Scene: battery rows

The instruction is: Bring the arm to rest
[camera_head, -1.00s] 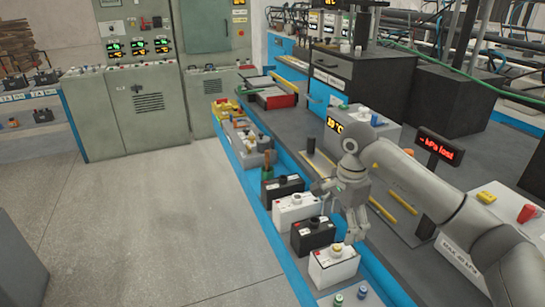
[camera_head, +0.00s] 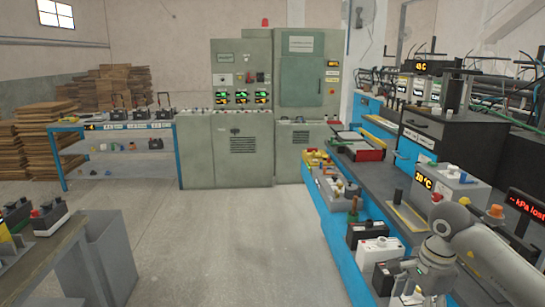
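My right arm comes in from the lower right, and my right gripper (camera_head: 405,295) points down at the bottom edge of the head view. It is over the near end of the battery row on the blue-edged bench, and its fingertips are partly cut off, so I cannot tell whether it is open or shut. The row shows a black battery (camera_head: 364,234), a white battery (camera_head: 378,252) and another black battery (camera_head: 384,277), which sits just left of the gripper. My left gripper is not in view.
The grey bench (camera_head: 378,190) holds a red tray (camera_head: 366,154) and a display box (camera_head: 445,185). Control cabinets (camera_head: 240,150) stand at the back. A table with batteries (camera_head: 45,262) is at the lower left. The floor (camera_head: 220,235) between is clear.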

